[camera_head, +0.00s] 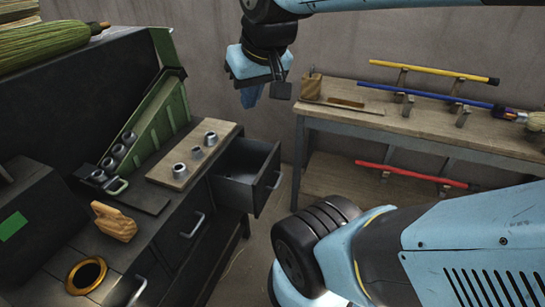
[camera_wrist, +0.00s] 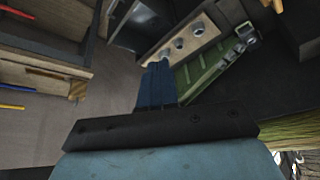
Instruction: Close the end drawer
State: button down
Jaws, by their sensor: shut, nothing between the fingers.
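The end drawer (camera_head: 241,190) is pulled out at the far end of the dark cabinet (camera_head: 150,250), and its inside looks empty. Its front has a light metal handle (camera_head: 276,181). In the wrist view the drawer (camera_wrist: 138,22) appears at the top, partly cut off and dark. My gripper (camera_head: 252,92) hangs above and behind the open drawer, apart from it. Its blue fingers (camera_wrist: 157,72) are together with nothing between them, pointing down.
A wooden board with metal rings (camera_head: 195,155) and a green metal box (camera_head: 155,120) sit on the cabinet. A bench (camera_head: 440,125) with colored handles on stands is at the right. Floor is clear between bench and drawer. A straw broom (camera_head: 45,42) lies upper left.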

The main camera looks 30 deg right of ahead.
jog(key=w+d+f+m+g+y, duration=0.2)
jog(key=w+d+f+m+y, duration=0.3)
jog(key=w+d+f+m, duration=0.4)
jog(key=w+d+f+m+g+y, duration=0.2)
jog(key=w+d+f+m+y, duration=0.25)
jog(key=w+d+f, duration=0.55)
jog(key=s+d+f+m+t+y, duration=0.1)
jog(key=d+f+m+t+y, duration=0.45)
jog(key=f, duration=0.85)
jog(key=m+t+h, duration=0.4)
jog(key=m+t, duration=0.3)
jog(key=m, duration=0.2)
send_near(278, 162)
jog(key=x, duration=0.6)
jog(key=shift+w+a+f, duration=0.1)
jog(key=shift+w+f, duration=0.15)
jog(key=shift+w, duration=0.15)
